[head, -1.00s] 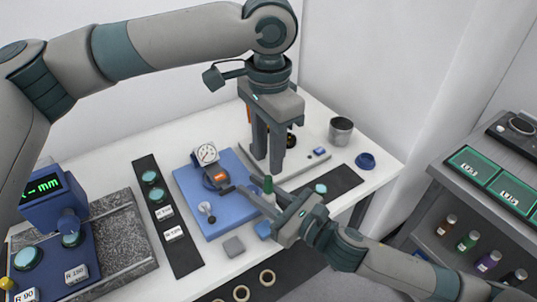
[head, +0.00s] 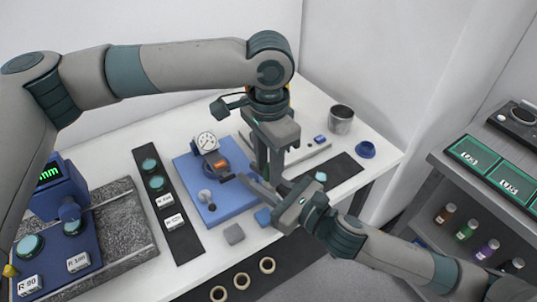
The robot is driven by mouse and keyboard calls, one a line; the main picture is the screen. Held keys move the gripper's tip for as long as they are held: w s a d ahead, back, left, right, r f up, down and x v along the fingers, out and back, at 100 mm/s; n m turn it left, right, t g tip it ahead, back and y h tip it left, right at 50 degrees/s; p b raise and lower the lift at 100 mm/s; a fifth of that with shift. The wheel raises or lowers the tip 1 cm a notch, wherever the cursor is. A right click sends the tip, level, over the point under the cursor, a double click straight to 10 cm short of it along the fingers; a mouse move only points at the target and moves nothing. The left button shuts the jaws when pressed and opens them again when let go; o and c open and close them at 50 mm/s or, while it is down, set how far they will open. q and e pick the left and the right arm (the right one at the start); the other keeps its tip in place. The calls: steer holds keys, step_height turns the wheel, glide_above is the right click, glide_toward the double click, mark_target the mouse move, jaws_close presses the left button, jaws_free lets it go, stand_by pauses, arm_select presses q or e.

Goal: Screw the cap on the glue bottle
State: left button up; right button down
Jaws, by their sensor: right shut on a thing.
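My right gripper (head: 262,188) reaches in from the right, low over the front right edge of the blue plate. It is shut on a small upright thing that I take for the glue bottle, now mostly hidden. My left gripper (head: 268,172) points straight down from above, its fingers just over or around the bottle's top, at the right gripper's tips. The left fingers look apart, with a narrow gap between them. The cap cannot be made out separately; the fingers cover the bottle's top.
The blue plate (head: 190,181) carries a dial gauge (head: 207,142) and a small knobbed part. A grey block (head: 234,234) and a blue block (head: 263,216) lie in front. A metal cup (head: 341,120) and blue ring (head: 365,150) stand at the back right. Dark mats lie left and front.

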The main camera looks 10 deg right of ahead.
arm_select(q)
steer(key=shift+f, duration=0.25)
jaws_close()
steer(key=shift+o, duration=0.5)
jaws_free()
steer(key=shift+r, duration=0.15)
step_height(320, 180, up, 12)
stand_by(1.0)
